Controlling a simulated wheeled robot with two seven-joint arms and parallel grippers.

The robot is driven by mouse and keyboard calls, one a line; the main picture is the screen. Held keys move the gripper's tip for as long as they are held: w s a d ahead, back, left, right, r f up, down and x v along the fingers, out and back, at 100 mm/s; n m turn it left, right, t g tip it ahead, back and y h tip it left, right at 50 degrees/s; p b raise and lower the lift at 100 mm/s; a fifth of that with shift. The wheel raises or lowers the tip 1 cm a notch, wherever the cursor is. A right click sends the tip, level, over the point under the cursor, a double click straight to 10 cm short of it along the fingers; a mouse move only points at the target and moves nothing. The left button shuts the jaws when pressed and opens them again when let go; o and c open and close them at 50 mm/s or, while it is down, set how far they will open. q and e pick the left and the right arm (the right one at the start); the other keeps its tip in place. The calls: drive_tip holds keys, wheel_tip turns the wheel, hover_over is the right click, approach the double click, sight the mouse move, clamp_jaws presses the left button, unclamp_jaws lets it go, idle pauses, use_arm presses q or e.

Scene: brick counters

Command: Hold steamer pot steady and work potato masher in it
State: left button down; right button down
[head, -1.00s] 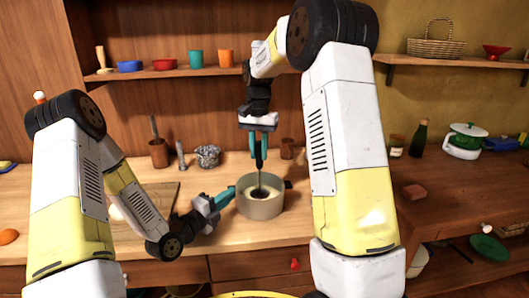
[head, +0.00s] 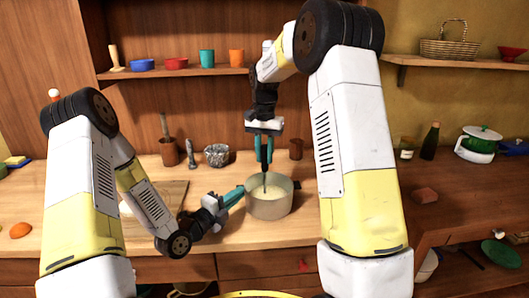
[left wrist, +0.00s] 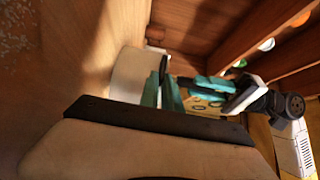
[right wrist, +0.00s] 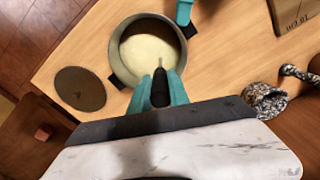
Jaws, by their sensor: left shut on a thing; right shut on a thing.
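The steamer pot (head: 268,208) is a pale grey pot on the wooden counter, with a creamy yellow filling that shows in the right wrist view (right wrist: 150,55). My left gripper (head: 240,193) is shut on the pot's left side, at its rim or handle; the exact contact is unclear. My right gripper (head: 264,158) points down above the pot and is shut on the potato masher, whose dark handle (right wrist: 160,88) shows between the teal fingers. The masher's thin shaft goes down into the pot. Its head is hidden in the filling.
A dark round lid (right wrist: 80,88) lies beside the pot. A crumpled silver thing (head: 216,155), a brown cup (head: 167,152) and a cutting board (head: 165,195) stand or lie to the left. A small brown cup (head: 296,149) is behind.

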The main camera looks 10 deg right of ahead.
drive_tip(key=shift+f, duration=0.3)
drive_tip(key=shift+r, duration=0.1)
drive_tip(key=shift+r, duration=0.95)
drive_tip(key=shift+f, duration=0.15)
